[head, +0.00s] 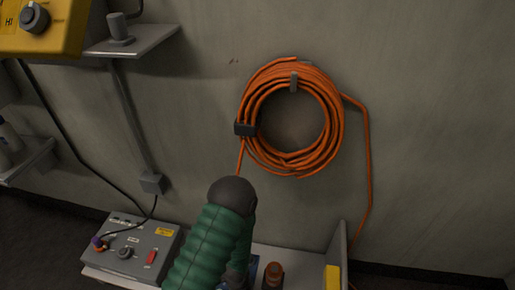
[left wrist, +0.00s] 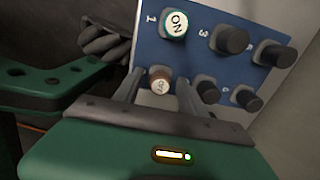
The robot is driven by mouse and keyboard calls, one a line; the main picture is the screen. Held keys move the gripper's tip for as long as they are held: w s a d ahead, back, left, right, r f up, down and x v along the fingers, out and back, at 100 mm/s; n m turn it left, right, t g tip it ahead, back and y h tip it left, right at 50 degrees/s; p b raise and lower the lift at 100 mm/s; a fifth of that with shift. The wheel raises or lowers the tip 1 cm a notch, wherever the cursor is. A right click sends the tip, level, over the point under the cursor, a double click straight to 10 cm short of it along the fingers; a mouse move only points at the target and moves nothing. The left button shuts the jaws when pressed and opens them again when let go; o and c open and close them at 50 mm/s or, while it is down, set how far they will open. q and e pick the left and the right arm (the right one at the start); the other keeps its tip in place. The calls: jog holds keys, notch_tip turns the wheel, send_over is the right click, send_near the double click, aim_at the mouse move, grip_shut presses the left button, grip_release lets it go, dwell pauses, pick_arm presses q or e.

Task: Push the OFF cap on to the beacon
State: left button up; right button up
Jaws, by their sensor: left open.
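The OFF cap (left wrist: 160,85), white-faced with a brown rim, sits at the lower left of a blue numbered panel (left wrist: 200,55) in the left wrist view. My left gripper (left wrist: 158,92) is open, with one finger on each side of the OFF cap. I cannot tell whether the fingers touch it. A white ON cap (left wrist: 174,24) with a teal rim sits above it on the panel. In the head view my green arm hides the gripper and most of the panel. A short brown cylinder (head: 273,274) stands beside the arm; I cannot tell whether it is the beacon.
Several black knobs (left wrist: 231,38) stand on the panel near the OFF cap. A grey control box (head: 140,250) with a red switch is left of my arm. An orange cable coil (head: 292,118) hangs on the wall. An upright grey plate (head: 337,250) stands at the right.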

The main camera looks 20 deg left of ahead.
pick_arm(q)
jog(key=shift+c, duration=0.2)
grip_shut()
jog(key=shift+r, duration=0.15)
dwell(1.1)
jog(key=shift+r+p, duration=2.9)
jog(key=shift+p, duration=0.3)
